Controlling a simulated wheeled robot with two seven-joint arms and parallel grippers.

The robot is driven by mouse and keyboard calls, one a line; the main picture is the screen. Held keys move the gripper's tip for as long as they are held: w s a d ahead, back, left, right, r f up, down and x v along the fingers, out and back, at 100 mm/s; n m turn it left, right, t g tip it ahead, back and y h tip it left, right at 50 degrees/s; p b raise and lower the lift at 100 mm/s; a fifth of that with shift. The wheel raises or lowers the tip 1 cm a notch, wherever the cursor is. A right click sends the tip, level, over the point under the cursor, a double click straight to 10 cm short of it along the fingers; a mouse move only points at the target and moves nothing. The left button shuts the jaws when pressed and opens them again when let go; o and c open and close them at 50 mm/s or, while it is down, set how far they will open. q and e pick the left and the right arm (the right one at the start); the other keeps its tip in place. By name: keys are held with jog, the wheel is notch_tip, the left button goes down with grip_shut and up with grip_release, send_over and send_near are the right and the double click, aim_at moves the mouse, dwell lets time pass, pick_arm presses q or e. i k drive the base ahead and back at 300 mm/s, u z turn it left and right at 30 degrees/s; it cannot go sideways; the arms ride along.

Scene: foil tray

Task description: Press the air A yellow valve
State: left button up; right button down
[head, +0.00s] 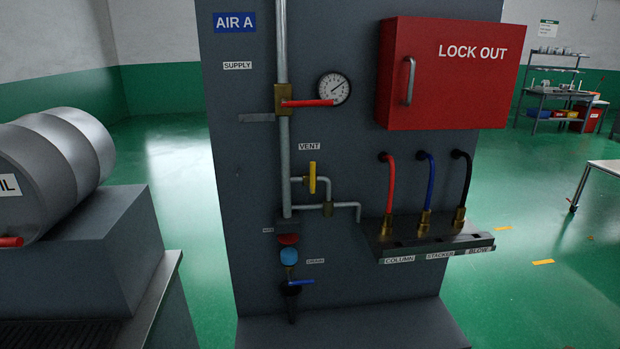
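The yellow valve handle (312,178) stands upright on a small pipe branch under the VENT label (309,146). It is mounted on the dark grey panel (247,200) beneath the blue AIR A sign (234,22). A red lever (308,103) lies horizontal on the brass supply valve (281,99), above and left of the yellow handle. A round gauge (333,89) is just right of the red lever. Neither of my grippers shows in the head view.
A red LOCK OUT box (447,75) sticks out at upper right. Below it, red, blue and black hoses rise from a shelf (430,240). A blue lever (301,282) sits low on the panel. A grey barrel (58,168) on a block stands left.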

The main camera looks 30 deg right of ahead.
aim_at(311, 181)
jog(key=z, duration=0.5)
jog(key=i, duration=0.8)
jog(key=z, duration=0.45)
